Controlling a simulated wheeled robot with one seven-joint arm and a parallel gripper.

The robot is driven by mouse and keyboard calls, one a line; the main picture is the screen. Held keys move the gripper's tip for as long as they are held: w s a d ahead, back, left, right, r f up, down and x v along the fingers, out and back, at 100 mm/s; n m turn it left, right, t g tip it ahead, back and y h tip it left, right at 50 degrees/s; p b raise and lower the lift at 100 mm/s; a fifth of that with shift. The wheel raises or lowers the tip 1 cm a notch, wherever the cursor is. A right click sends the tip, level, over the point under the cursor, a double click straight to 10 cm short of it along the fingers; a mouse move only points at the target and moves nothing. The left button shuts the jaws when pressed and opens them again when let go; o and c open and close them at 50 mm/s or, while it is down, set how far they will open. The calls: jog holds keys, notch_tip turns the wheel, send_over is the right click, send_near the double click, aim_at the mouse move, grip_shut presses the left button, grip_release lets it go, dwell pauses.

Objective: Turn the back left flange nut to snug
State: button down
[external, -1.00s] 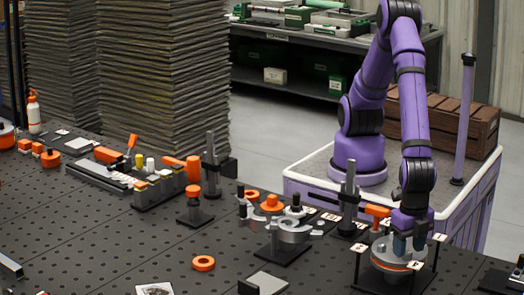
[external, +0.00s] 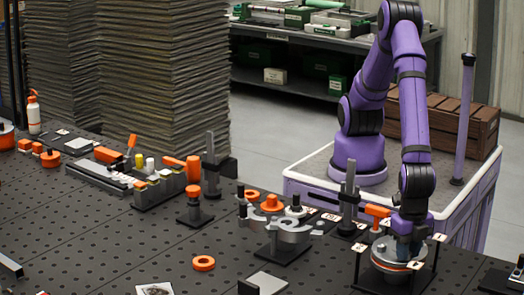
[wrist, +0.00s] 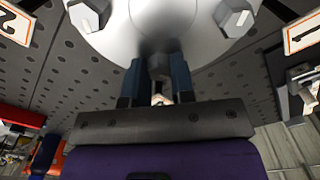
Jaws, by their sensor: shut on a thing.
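The round grey flange (external: 393,252) stands at the right of the black perforated table, with an orange band around its side and small numbered tags on posts around it. My gripper (external: 402,247) points down at the flange's rim on the side near my base. In the wrist view the flange (wrist: 160,30) fills the top, with two hex nuts (wrist: 87,15) and (wrist: 236,15) showing on it. Between my gripper's blue fingers (wrist: 160,82) is a small grey nut (wrist: 161,98), partly hidden by the fingers. My gripper is shut on it.
Tags marked 2 (wrist: 14,22) and 1 (wrist: 303,32) flank the flange. An orange-handled clamp (external: 377,211) and a dark upright post (external: 347,190) stand just left of my wrist. A grey clamp fixture (external: 285,232) is further left. An orange ring (external: 203,263) lies on open table.

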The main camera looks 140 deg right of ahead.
jog(key=m, duration=0.4)
jog(key=shift+w+r+m, duration=0.1)
jog(key=shift+m, duration=1.4)
jog(key=c, duration=1)
grip_release()
jog(key=shift+o, duration=0.2)
notch_tip(320, 180, up, 11)
